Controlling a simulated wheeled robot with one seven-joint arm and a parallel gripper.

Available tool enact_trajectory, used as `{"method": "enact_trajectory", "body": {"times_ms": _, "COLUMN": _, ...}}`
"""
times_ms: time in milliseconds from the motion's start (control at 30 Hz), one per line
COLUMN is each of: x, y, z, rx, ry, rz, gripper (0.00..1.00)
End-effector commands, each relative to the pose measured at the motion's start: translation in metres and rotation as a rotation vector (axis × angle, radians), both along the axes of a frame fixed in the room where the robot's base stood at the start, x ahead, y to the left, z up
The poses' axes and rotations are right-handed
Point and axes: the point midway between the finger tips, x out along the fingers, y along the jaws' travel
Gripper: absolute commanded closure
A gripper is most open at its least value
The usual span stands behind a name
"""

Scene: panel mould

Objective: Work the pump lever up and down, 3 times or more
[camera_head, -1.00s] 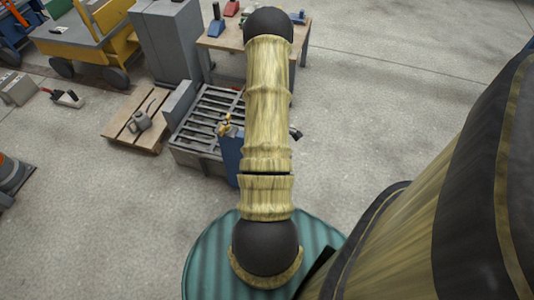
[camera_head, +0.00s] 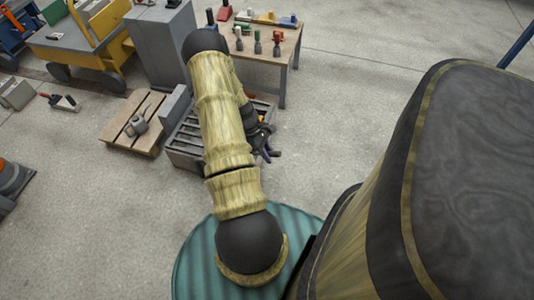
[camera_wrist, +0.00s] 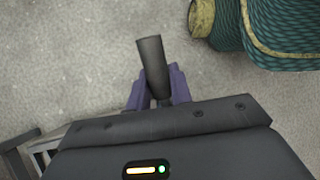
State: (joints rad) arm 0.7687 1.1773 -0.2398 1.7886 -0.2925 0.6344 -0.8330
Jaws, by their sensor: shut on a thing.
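In the wrist view the dark grey round bar of the pump lever (camera_wrist: 151,58) stands between the two purple fingers of my gripper (camera_wrist: 158,90). The fingers are shut on the bar, and its free end sticks out beyond them. In the head view my gripper (camera_head: 266,152) shows just right of my arm, over the right side of the grey slatted stand (camera_head: 187,136). The pump body is hidden behind my arm in this view, and the lever's other end is not visible.
A wooden pallet (camera_head: 116,132) with a grey oil can (camera_head: 138,121) lies left of the stand. A workbench (camera_head: 284,50) with small tools and a grey cabinet (camera_head: 160,45) stand behind. A yellow cart (camera_head: 90,45) is at the upper left. The floor to the right is clear.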

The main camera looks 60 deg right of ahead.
Motion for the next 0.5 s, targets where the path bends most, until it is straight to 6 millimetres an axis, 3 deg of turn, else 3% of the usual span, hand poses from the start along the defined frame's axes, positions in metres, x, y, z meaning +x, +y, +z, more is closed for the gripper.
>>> {"method": "enact_trajectory", "body": {"times_ms": 267, "x": -0.0027, "y": -0.0005, "z": 0.0004, "rx": 0.001, "ry": 0.006, "rz": -0.002, "gripper": 1.0}}
{"method": "enact_trajectory", "body": {"times_ms": 300, "x": -0.0027, "y": -0.0005, "z": 0.0004, "rx": 0.0, "ry": 0.005, "rz": -0.001, "gripper": 0.71}}
{"method": "enact_trajectory", "body": {"times_ms": 367, "x": -0.0022, "y": -0.0003, "z": 0.0002, "rx": 0.001, "ry": 0.004, "rz": -0.001, "gripper": 0.59}}
{"method": "enact_trajectory", "body": {"times_ms": 500, "x": -0.001, "y": 0.0001, "z": 0.0, "rx": 0.001, "ry": 0.002, "rz": 0.001, "gripper": 0.58}}
